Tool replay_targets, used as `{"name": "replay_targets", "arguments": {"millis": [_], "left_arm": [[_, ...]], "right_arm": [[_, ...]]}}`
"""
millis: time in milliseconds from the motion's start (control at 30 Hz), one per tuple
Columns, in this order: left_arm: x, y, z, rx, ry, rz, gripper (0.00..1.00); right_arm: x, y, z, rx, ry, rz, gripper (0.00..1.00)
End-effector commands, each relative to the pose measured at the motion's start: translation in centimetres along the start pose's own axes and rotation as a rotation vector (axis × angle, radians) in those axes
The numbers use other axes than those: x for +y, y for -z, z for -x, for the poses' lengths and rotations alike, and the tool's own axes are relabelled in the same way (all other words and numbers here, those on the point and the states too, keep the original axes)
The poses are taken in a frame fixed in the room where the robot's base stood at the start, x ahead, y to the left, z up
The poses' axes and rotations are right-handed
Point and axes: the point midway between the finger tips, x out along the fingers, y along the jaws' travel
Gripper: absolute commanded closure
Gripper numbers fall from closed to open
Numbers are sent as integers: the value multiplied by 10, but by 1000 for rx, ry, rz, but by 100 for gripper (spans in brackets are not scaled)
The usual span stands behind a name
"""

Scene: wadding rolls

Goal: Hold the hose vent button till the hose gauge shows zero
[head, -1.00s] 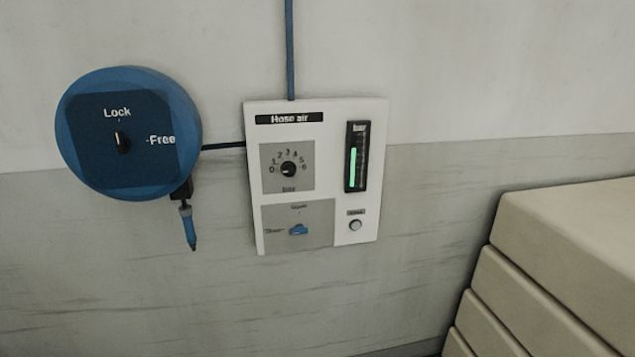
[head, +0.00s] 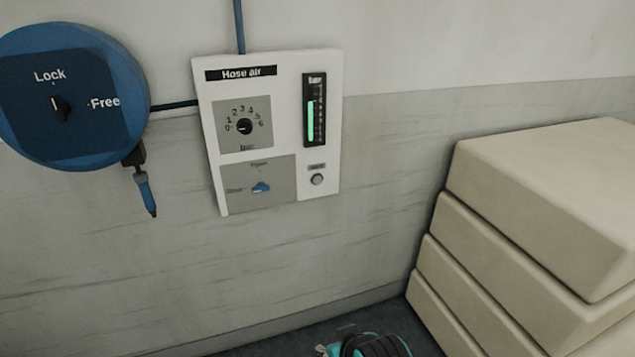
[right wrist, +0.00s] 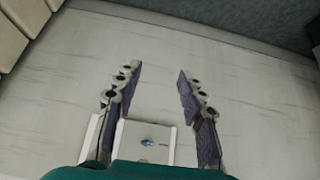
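The white Hose air panel (head: 279,158) is on the wall in the head view. Its round grey button (head: 317,180), under a small blurred label, stands at the lower right with nothing touching it. The gauge (head: 315,110) above it shows a green bar a little over half way up. A dial (head: 244,126) and a blue lever (head: 261,187) are on the left. My right gripper (right wrist: 158,72) is open and empty in the right wrist view, with part of the panel (right wrist: 135,158) between its finger bases. The button cannot be made out there. My left gripper is out of view.
A blue hose reel (head: 125,60) marked Lock and Free is left of the panel, its nozzle (head: 146,193) hanging below. Stacked cream blocks (head: 540,170) stand at the right. A teal and black part of mine shows at the bottom. The wall before the panel is clear.

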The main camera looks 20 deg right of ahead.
Motion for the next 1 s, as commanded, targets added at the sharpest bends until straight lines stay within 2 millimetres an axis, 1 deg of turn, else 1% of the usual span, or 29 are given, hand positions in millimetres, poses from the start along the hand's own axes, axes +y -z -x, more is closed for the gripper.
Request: {"name": "replay_targets", "arguments": {"millis": [33, 133, 167, 1000], "left_arm": [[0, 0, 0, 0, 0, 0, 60], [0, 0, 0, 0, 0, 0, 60], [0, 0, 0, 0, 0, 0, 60], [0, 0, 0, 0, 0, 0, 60]], "right_arm": [[0, 0, 0, 0, 0, 0, 71], [0, 0, 0, 0, 0, 0, 97], [0, 0, 0, 0, 0, 0, 100], [0, 0, 0, 0, 0, 0, 100]]}}
